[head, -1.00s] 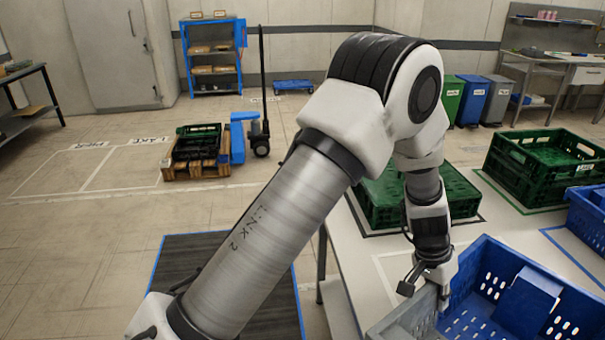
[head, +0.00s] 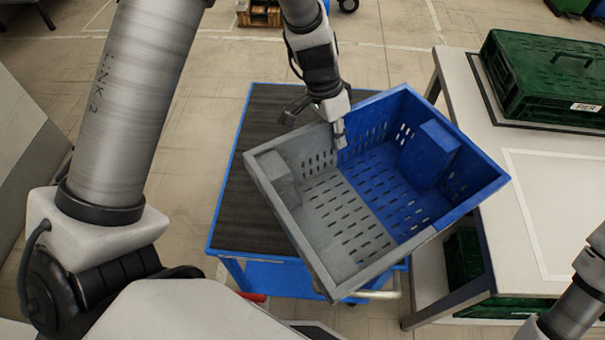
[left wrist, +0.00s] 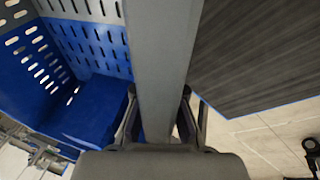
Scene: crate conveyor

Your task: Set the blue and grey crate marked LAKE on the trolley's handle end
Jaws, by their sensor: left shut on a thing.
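The crate (head: 300,222), half grey and half blue, is in the middle of the head view. No LAKE marking is readable. My left gripper (head: 327,125) is shut on the crate's far rim, the wall between its fingers in the left wrist view (left wrist: 158,120). The crate appears raised above the trolley (head: 240,205), overlapping its right part and the gap towards the table. The trolley has a dark deck with blue edges. Its pale handle bar (head: 385,295) shows at the near end, partly hidden by the crate. My right gripper is out of view; only part of that arm shows.
A white table (head: 540,165) stands at right with a green crate (head: 545,75) on it, and more green crates are below. The deck's left part is bare. Floor is open to the left and beyond the trolley.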

